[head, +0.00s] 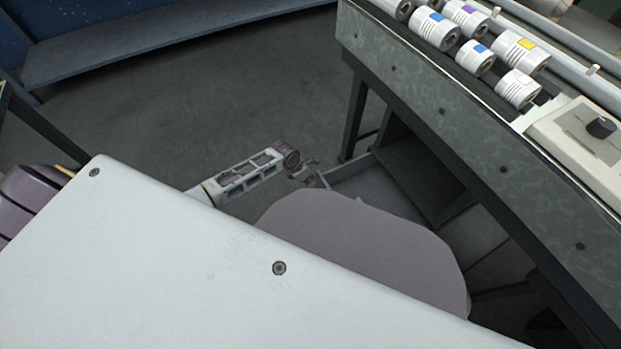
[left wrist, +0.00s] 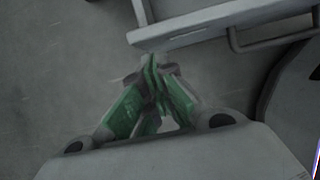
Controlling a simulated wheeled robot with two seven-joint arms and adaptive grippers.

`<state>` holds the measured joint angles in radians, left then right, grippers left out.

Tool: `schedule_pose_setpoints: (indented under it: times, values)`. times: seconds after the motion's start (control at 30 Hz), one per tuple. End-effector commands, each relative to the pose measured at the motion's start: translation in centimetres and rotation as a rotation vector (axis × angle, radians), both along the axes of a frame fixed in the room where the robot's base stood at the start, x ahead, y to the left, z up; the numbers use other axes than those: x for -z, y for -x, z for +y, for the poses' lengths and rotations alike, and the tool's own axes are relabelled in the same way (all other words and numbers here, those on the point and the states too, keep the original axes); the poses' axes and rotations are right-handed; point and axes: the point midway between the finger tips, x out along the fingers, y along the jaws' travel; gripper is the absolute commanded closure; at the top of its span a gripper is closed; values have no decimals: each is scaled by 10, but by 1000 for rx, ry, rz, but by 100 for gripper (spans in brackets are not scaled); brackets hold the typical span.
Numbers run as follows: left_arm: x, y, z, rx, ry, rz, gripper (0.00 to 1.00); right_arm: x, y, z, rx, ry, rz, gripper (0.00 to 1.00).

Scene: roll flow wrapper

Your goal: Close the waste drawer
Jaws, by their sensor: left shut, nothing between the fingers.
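The waste drawer (head: 372,184) is a grey open-topped box that sticks out from under the machine in the head view. My body partly hides it. In the left wrist view the drawer's edge (left wrist: 195,24) runs across the top, with a bar handle (left wrist: 272,42) at the right. My left gripper (head: 312,168) is beside the drawer's outer end in the head view. In the left wrist view its green-padded fingers (left wrist: 155,68) are together and empty, a little below the drawer's edge in the picture. I cannot tell whether they touch it. My right gripper is not in view.
The machine's long speckled side (head: 450,120) stands above the drawer, with several labelled rolls (head: 434,28) on top and a control box with a black knob (head: 601,127). A dark leg (head: 354,118) stands near the drawer. Open floor (head: 200,110) lies to the left.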

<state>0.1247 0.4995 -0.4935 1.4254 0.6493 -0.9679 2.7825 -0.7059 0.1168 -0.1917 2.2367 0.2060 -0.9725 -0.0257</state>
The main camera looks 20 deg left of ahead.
Motion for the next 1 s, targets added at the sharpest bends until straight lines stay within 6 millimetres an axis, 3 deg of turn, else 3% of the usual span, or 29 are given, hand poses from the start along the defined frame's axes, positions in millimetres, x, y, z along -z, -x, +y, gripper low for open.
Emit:
schedule_pose_setpoints:
  times: [0.2, 0.67, 1.0]
  values:
    - [0, -7, -5, 0, 0, 0, 100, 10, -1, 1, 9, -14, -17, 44]
    - [-1, -8, -6, 0, 0, 0, 100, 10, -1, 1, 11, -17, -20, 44]
    - [-2, -7, -6, -1, 0, 0, 100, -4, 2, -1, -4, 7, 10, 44]
